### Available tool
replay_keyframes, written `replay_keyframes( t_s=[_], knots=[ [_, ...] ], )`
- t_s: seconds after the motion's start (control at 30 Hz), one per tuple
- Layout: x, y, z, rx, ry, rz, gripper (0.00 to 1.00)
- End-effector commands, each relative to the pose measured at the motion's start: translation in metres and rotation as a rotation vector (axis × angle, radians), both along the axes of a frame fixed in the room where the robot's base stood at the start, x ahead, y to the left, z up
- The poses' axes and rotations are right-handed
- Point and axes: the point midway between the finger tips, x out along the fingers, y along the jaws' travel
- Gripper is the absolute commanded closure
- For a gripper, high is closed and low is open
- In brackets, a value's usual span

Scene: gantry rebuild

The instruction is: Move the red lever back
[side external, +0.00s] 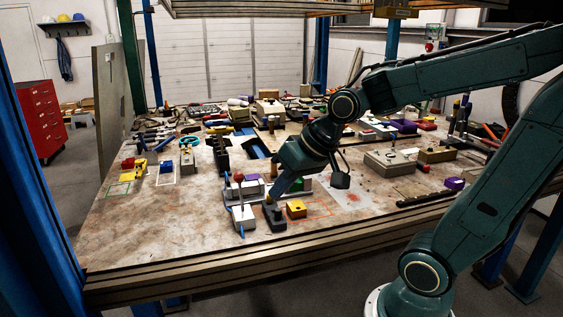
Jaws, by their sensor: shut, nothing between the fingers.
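A small red knob (239,178) shows near the front of the worktable, left of my gripper; it looks like the top of the red lever. It stands at the back of a pale block (243,190). The lever's shaft and its exact tilt are too small to tell. My gripper (272,203) is shut and empty. It points down close to the table, to the right of the red knob and apart from it. A dark block (274,218) sits right below my fingertips; I cannot tell whether they touch it.
A white piece with blue parts (243,216) stands in front of the red knob. A yellow block (296,209) lies just right of my gripper. Toy-like blocks (138,168) are at the left, and tools and boxes crowd the back. The front left of the worktable (150,230) is bare.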

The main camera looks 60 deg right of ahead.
Motion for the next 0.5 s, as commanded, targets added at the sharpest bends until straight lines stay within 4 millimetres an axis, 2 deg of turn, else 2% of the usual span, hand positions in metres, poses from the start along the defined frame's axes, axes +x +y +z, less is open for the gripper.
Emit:
replay_keyframes(
  t_s=[0.2, 0.5],
  knots=[
    [0.042, -0.020, -0.017, 0.158, -0.040, -0.138, 1.00],
    [0.090, -0.060, -0.039, 0.411, -0.122, -0.358, 1.00]
  ],
)
